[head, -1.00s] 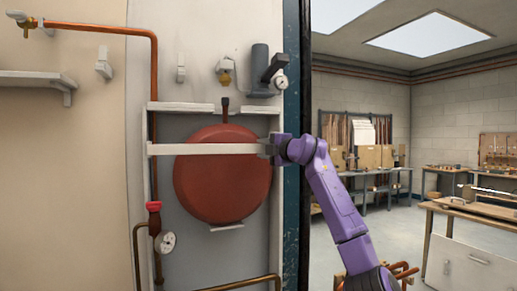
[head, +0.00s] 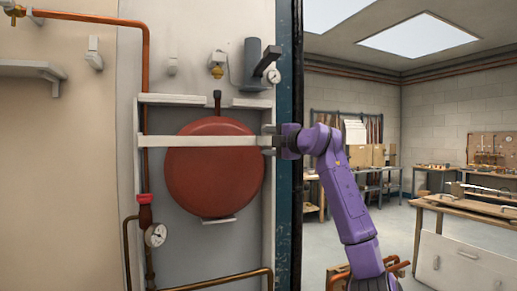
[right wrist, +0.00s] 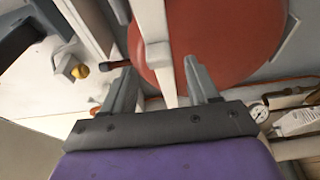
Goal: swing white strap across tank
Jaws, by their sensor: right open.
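The white strap (head: 205,141) lies level across the front of the round red tank (head: 214,185), running from the left upright of the frame to the right side. My right gripper (head: 268,141) is at the strap's right end. In the right wrist view its two fingers (right wrist: 160,90) stand apart, one on each side of the strap (right wrist: 158,55), with gaps showing. The red tank (right wrist: 220,35) fills the upper part behind them. My left gripper is not in view.
A copper pipe (head: 145,90) with a red valve and a gauge (head: 155,235) runs left of the tank. A grey cylinder (head: 252,65) with a gauge sits above right. The wall's dark edge is behind my right arm, with open workshop room beyond.

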